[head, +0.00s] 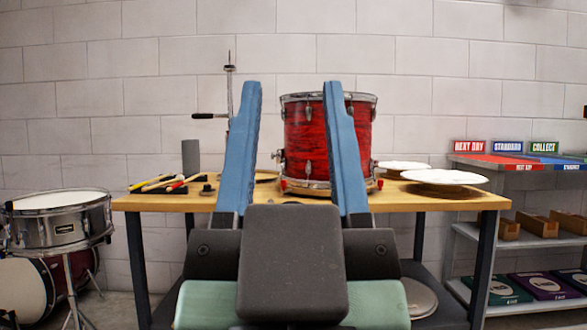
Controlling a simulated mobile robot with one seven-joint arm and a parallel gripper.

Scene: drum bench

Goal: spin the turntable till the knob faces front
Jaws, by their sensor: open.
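A red drum (301,132) with chrome rims and lugs stands upright on the wooden bench (460,201). A round base edge (376,186) shows under it, seemingly the turntable, mostly hidden by the drum and my fingers. A small silver fitting (277,155) sticks out at the drum's left side; I cannot tell if it is the knob. No knob shows clearly on the visible part of the drum's front. My gripper (292,87) is open and empty, its two blue fingers upright in front of the drum, well apart. The right finger covers part of the drum.
Drumsticks and mallets (160,184) lie at the bench's left, near a grey cylinder (191,157) and a thin stand (229,105). A snare drum (58,221) stands left, a shelf (530,240) right.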

